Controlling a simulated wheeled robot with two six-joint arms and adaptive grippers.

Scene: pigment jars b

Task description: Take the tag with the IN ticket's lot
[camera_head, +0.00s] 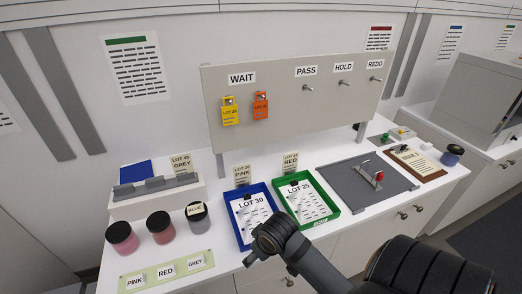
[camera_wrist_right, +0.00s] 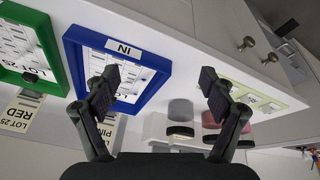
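The blue tray (camera_head: 274,243) holds a ticket (camera_head: 252,216) reading LOT 30. In the right wrist view the blue tray (camera_wrist_right: 163,82) carries an IN label (camera_wrist_right: 123,47). A yellow tag (camera_head: 229,113) and an orange tag (camera_head: 261,108) hang under WAIT on the upright board; their small lot print is too fine to read surely. My right gripper (camera_head: 254,254) is at the front edge of the blue tray, below the board and away from the tags. In the right wrist view its fingers (camera_wrist_right: 160,82) are wide apart and empty. My left gripper is out of view.
A green tray (camera_head: 333,208) with a LOT 25 ticket stands right of the blue one. Several jars (camera_head: 160,228) stand left. PASS (camera_head: 307,88), HOLD and REDO pegs are empty. A grey plate with a red-knobbed handle (camera_head: 379,176) lies right.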

